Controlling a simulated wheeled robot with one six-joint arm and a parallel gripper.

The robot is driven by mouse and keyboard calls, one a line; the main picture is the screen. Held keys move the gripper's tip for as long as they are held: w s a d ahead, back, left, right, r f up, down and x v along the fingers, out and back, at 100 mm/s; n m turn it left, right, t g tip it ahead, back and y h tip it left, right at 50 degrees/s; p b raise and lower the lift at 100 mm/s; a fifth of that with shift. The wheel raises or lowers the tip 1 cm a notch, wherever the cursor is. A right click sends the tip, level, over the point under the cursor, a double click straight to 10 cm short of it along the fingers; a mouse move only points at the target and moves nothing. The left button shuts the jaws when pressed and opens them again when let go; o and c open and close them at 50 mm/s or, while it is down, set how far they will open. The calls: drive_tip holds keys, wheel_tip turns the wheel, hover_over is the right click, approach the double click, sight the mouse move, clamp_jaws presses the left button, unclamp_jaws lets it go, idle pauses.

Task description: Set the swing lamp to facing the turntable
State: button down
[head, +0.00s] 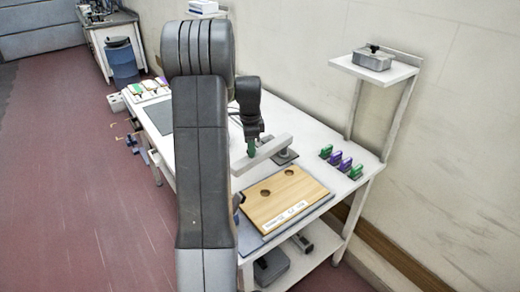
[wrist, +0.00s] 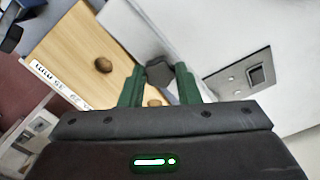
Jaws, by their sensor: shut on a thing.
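The swing lamp (head: 268,150) looks like a pale bar reaching left over the white bench from beside a small grey plate (head: 285,157). My gripper (head: 251,148) is at the bar's near left end, its green fingers pointing down. In the wrist view, the two green fingers (wrist: 159,88) are shut on a dark faceted knob (wrist: 160,72), which seems to belong to the lamp. I cannot make out a turntable for certain. My arm hides part of the bench.
A wooden board (head: 305,196) with two round holes and a label lies at the bench's near end. Several green and purple clips (head: 347,163) stand along the right edge. A raised shelf (head: 400,70) holds a grey box (head: 371,59). A blue bin (head: 121,60) stands far left.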

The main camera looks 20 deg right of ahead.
drive_tip(key=shift+w+a+r+m, duration=0.1)
drive_tip(key=shift+w+a+m, duration=0.1)
drive_tip(key=shift+w+m, duration=0.3)
drive_tip(key=shift+w+a+m, duration=0.15)
drive_tip(key=shift+w+m, duration=0.15)
drive_tip(key=shift+w, duration=0.4)
drive_tip(key=c, duration=1.1)
unclamp_jaws()
wheel_tip(320, 180, up, 14)
drive_tip(key=shift+f+b, duration=0.1)
drive_tip(key=shift+b, duration=0.35)
drive_tip(key=shift+f, duration=0.1)
